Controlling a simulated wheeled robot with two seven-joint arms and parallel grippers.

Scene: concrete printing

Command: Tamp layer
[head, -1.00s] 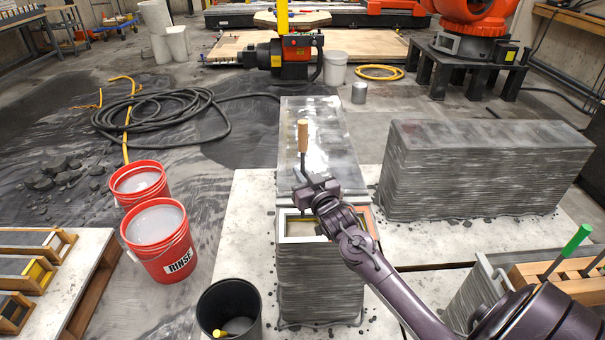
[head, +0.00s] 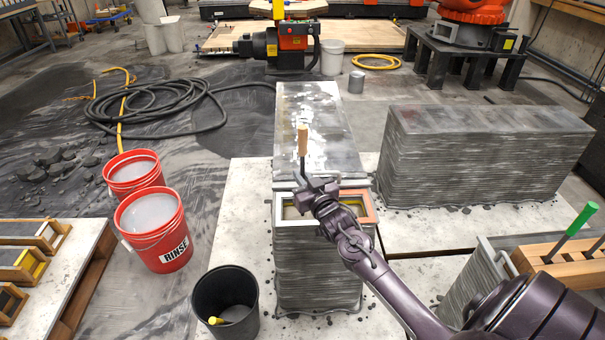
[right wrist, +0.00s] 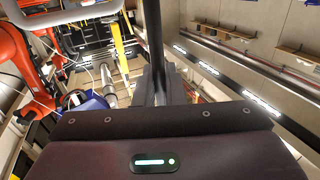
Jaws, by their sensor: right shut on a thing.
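My right gripper (head: 312,192) is shut on an upright tamping tool with a wooden handle (head: 303,140) and a dark shaft (head: 303,168). The shaft also shows in the right wrist view (right wrist: 153,40), rising from between the jaws (right wrist: 153,88). The tool's lower end is hidden by the gripper. The gripper is over a rectangular mould frame (head: 282,208), white with an orange right side, on the near end of a layered grey concrete wall (head: 318,265). The layer inside is mostly hidden by my arm. My left gripper is not in view.
Two red buckets (head: 170,250) and a black bucket (head: 222,300) stand left of the wall. Another printed wall (head: 485,160) stands to the right. A wooden rack (head: 560,262) with a green-handled tool (head: 582,218) is at lower right. A black hose (head: 150,110) lies behind left.

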